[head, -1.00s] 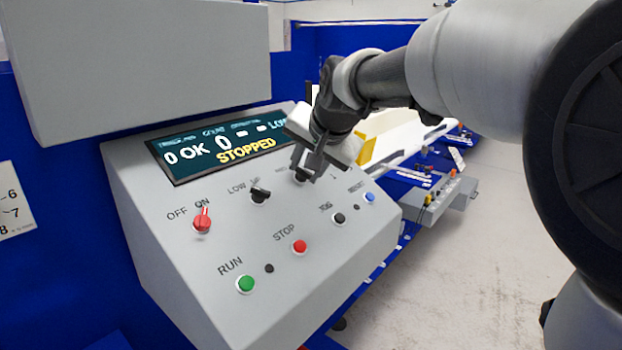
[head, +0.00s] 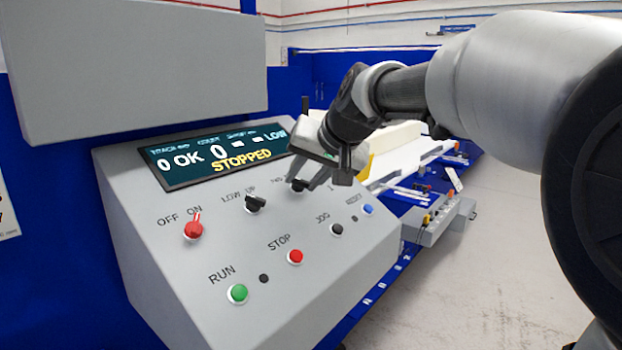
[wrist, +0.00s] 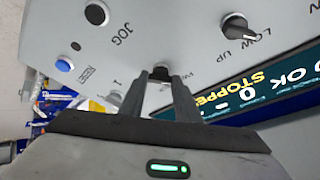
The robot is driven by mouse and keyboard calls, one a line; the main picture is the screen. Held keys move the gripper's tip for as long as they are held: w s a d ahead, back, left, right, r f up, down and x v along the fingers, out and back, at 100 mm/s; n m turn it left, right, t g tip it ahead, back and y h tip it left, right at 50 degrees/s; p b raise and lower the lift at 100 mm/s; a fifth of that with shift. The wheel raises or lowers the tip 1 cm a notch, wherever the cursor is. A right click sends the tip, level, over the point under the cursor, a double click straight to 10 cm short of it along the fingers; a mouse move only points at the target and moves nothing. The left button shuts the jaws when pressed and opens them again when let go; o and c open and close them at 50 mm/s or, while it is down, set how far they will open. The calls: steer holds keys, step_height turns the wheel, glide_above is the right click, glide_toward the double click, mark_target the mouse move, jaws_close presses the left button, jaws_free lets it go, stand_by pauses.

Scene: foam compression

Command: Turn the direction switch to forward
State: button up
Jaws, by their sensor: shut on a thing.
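The direction switch (head: 298,186) is a small black knob at the upper right of the sloped grey control panel (head: 330,265). In the head view my gripper (head: 308,184) reaches down to it and partly hides it and its label. In the wrist view the black knob (wrist: 160,73) sits between the tips of my gripper (wrist: 161,80), with a finger on each side. The fingers are closed on the knob. The knob's pointer direction cannot be made out. The display (head: 215,155) reads STOPPED.
Left of it are the black LOW/UP switch (head: 255,204) and the red OFF/ON switch (head: 193,228). Below are the green RUN (head: 238,293), red STOP (head: 295,256), black JOG (head: 337,229) and blue RESET (head: 367,209) buttons. A grey box (head: 135,70) overhangs the upper left.

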steer(key=o, duration=1)
steer(key=shift+o, duration=0.2)
steer(key=p+v, duration=0.2)
steer(key=v, duration=1.5)
steer(key=shift+r+p, duration=0.2)
steer(key=shift+p, duration=0.2)
steer(key=shift+s+d+f, duration=0.1)
steer(key=shift+s+d, duration=0.05)
steer(key=s+d+f+g+h, duration=0.15)
steer(key=s+d+f, duration=0.35)
steer(key=s+f, duration=0.5)
steer(key=s+d+f+g+h, duration=0.1)
steer(key=s+d+f+h, duration=0.3)
steer(key=s+f, duration=0.65)
step_height(320, 180, up, 17)
steer(key=w+d+p, duration=0.1)
steer(key=p, duration=1.9)
steer(key=shift+y, duration=0.35)
